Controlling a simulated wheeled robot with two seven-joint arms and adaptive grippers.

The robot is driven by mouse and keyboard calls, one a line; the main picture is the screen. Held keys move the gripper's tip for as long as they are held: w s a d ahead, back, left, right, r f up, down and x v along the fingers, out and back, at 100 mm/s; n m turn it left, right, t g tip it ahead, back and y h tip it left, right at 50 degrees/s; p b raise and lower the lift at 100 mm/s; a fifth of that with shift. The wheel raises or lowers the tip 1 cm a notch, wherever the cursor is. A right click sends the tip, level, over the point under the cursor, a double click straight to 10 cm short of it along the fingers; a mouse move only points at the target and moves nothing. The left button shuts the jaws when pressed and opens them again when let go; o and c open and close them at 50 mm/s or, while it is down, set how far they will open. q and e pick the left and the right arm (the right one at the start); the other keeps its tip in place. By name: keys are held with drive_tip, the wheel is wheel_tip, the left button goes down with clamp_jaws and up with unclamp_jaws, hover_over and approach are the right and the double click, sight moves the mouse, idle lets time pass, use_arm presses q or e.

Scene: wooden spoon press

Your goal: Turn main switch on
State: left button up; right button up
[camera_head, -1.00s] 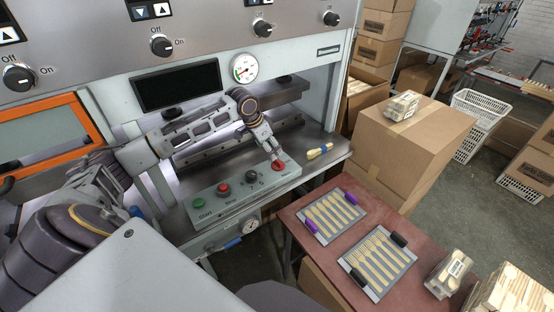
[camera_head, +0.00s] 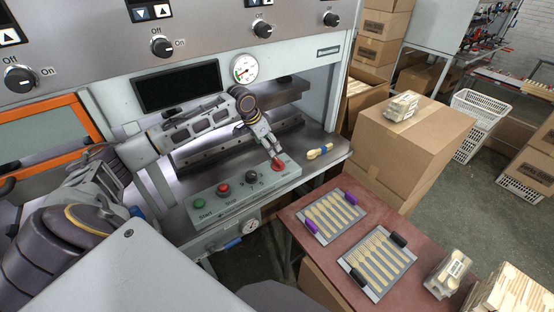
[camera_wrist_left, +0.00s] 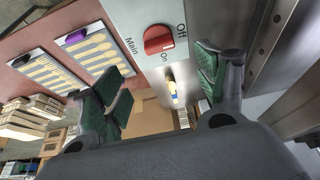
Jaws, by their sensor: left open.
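The red main switch knob (camera_head: 278,166) sits at the right end of the grey control panel (camera_head: 236,203). In the left wrist view the red knob (camera_wrist_left: 158,39) is close ahead, with the labels "Main", "Off" and "On" beside it. I cannot surely tell which label it points to. My left gripper (camera_head: 275,156) is just above the knob in the head view and partly covers it. In the left wrist view its green-padded fingers (camera_wrist_left: 160,64) are open, with nothing between the pads; the knob shows beyond them. My right gripper is not in view.
The panel also has a green start button (camera_head: 196,198), a red stop button (camera_head: 223,189) and a black knob (camera_head: 251,176). Trays of wooden cutlery (camera_head: 308,228) lie on the red-brown table.

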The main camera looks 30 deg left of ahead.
sight(278, 160)
use_arm(q)
drive_tip(key=p+x, duration=0.1)
drive_tip(key=x, duration=1)
drive_tip(key=shift+w+f, duration=0.15)
drive_tip(key=shift+f, duration=0.05)
drive_tip(key=c, duration=1)
drive_tip(key=shift+c, duration=0.2)
